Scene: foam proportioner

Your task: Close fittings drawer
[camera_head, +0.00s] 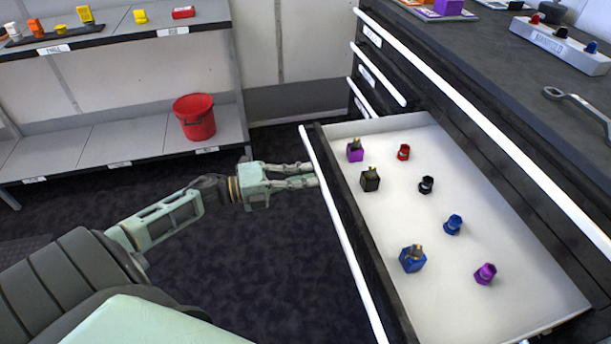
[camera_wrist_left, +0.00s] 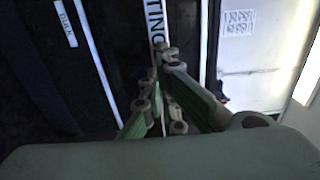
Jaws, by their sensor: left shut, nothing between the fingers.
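The fittings drawer (camera_head: 470,262) is pulled out from the dark cabinet, with a white inside and a white handle strip along its front edge. Several small coloured fittings lie in it, among them a purple one (camera_head: 355,150), a red one (camera_head: 403,152) and a blue one (camera_head: 412,258). My left gripper (camera_head: 312,174) is shut and empty, its fingertips at the outer side of the drawer front near its far end. In the left wrist view the fingers (camera_wrist_left: 165,52) lie over the white labelled strip (camera_wrist_left: 155,22); whether they touch cannot be told. My right gripper is not in view.
The cabinet top (camera_head: 500,60) holds a manifold block (camera_head: 560,42) and a wrench (camera_head: 580,105). Shut drawers (camera_head: 380,65) lie beyond the open one. A grey shelf (camera_head: 120,150) with a red bucket (camera_head: 195,117) stands at the back left. Dark floor (camera_head: 270,250) is clear before the drawer.

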